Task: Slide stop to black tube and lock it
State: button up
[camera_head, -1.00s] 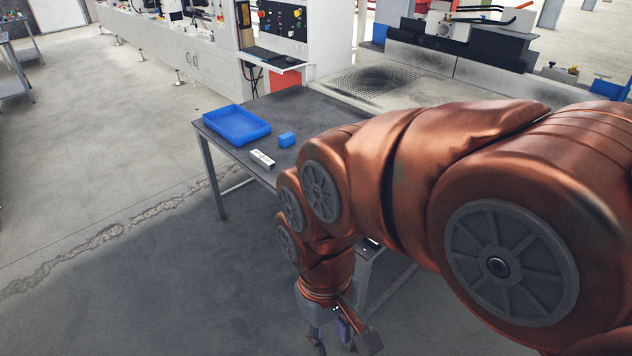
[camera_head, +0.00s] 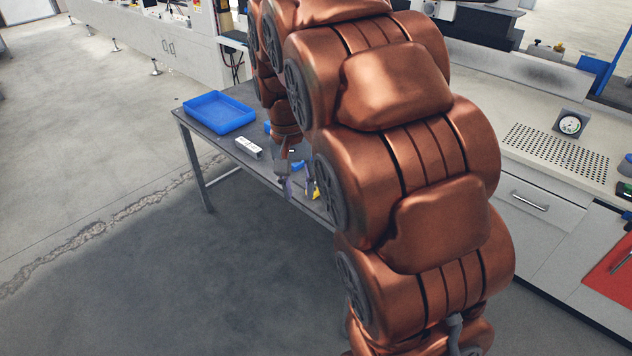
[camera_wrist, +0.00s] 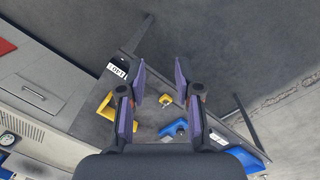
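My gripper (camera_head: 298,190) hangs at the table's front edge, pointing down. In the wrist view my gripper (camera_wrist: 161,68) is open, with its purple-padded fingers apart and nothing held between them. A small yellow piece (camera_wrist: 165,102) shows in the gap, below the fingers on the dark table. A larger yellow piece (camera_wrist: 106,106) lies beside the left finger, partly hidden by it. A black-and-white labelled part (camera_wrist: 117,68) is by the left fingertip. I cannot make out which part is the stop, and no black tube shows clearly.
The dark table (camera_head: 190,125) carries a blue tray (camera_head: 218,113) at its far left and a white block (camera_head: 249,147) with black marks. A blue piece (camera_wrist: 174,128) lies near the right finger. A counter with a dial (camera_head: 570,123) stands right. Floor at left is clear.

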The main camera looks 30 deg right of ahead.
jog(key=w+d+f+m+b, duration=0.2)
jog(key=w+d+f+m, duration=0.25)
jog(key=w+d, duration=0.65)
jog(key=m+t+b, duration=0.1)
jog(key=m+b, duration=0.2)
jog(key=m, duration=0.1)
send_near(316, 181)
jog(key=shift+s+a+f+n, duration=0.1)
jog(key=shift+s+a+n, duration=0.05)
jog(key=shift+s+n, duration=0.15)
jog(key=shift+w+d+f, duration=0.2)
jog(key=shift+d+f, duration=0.1)
jog(key=shift+f, duration=0.3)
jog(key=shift+f+p, duration=0.85)
jog(key=shift+f, duration=2.85)
grip_shut()
